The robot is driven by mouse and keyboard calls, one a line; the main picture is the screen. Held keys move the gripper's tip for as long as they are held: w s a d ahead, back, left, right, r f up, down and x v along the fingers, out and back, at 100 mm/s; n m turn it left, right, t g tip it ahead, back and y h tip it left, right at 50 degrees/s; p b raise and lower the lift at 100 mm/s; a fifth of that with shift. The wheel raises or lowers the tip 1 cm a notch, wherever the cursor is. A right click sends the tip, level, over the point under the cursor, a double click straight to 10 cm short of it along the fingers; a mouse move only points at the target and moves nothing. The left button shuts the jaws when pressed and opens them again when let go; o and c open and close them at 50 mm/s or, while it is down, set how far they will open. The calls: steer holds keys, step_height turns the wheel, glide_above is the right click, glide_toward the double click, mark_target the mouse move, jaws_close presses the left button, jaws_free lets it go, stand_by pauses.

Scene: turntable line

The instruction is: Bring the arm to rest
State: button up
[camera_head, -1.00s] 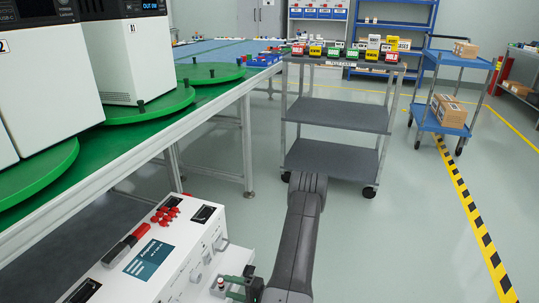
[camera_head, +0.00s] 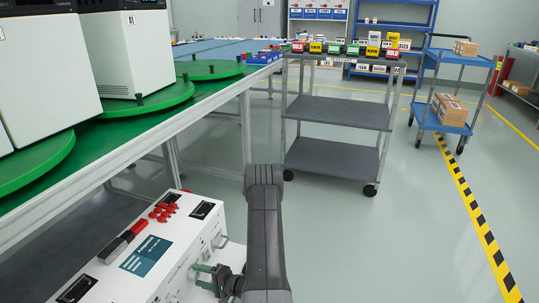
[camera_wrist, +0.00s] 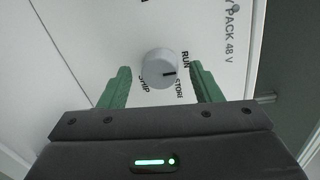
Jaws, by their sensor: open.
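My gripper (camera_head: 197,276) has green fingers and is by the front face of a white battery pack box (camera_head: 185,262), low in the head view. In the wrist view my gripper (camera_wrist: 160,68) is open, one finger on each side of a round grey knob (camera_wrist: 156,64). There is a gap between each finger and the knob. The knob's dark mark points right, between the printed words RUN and STORE; SHIP is printed at lower left. The knob is not clear in the head view. My arm is bent, its dark link standing right of the box.
The box top carries red terminals (camera_head: 161,212) and a red and black handle (camera_head: 122,243). A green-topped bench (camera_head: 208,108) with white machines runs along the left. A grey cart (camera_head: 335,113) with coloured blocks stands ahead.

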steer(key=shift+w+a+m, duration=0.1)
steer(key=shift+m, duration=0.6)
steer(key=m+p, duration=0.2)
steer(key=m, duration=0.3)
steer(key=shift+r+g+p, duration=0.1)
steer(key=shift+g+p, duration=0.2)
steer(key=shift+p, duration=0.05)
steer(key=m+p, duration=0.3)
steer(key=m, duration=0.2)
steer(key=shift+y, duration=0.4)
steer(key=shift+f+m+p, duration=0.2)
steer(key=shift+m+p, duration=0.3)
steer(key=shift+m, duration=0.6)
